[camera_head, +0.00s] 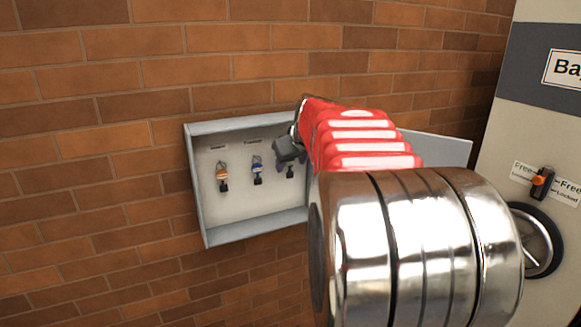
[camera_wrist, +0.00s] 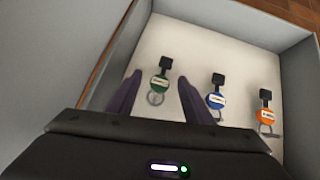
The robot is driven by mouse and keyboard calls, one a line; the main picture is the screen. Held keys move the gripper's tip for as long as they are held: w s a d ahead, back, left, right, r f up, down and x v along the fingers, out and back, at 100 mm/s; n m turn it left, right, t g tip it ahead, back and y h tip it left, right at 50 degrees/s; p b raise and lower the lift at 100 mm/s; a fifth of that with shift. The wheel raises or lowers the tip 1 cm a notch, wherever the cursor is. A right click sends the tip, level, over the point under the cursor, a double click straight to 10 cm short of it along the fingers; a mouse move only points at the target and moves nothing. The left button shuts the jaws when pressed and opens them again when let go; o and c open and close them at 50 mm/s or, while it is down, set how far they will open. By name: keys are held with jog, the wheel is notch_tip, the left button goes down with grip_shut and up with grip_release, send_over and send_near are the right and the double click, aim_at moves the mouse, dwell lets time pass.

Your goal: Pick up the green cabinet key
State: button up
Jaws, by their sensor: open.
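The green key (camera_wrist: 159,84) hangs in the wall key cabinet, with a round green tag, a black end and a metal ring. In the wrist view it shows between the two dark fingers of my gripper (camera_wrist: 160,77), which is open and empty. In the head view my gripper (camera_head: 289,158) is at the right part of the cabinet (camera_head: 212,238). There it covers the green tag, and only the key's black end (camera_head: 290,173) shows below it. I cannot tell how far the fingers are from the key.
A blue key (camera_head: 257,168) and an orange key (camera_head: 223,176) hang to the left of my gripper in the head view. The cabinet's raised walls surround the keys. Its open door (camera_head: 440,149) stands to the right. A pale unit with a handwheel (camera_head: 540,240) is at far right.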

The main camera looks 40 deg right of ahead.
dwell(0.5)
jog(key=c, duration=1.1)
jog(key=shift+r, duration=0.1)
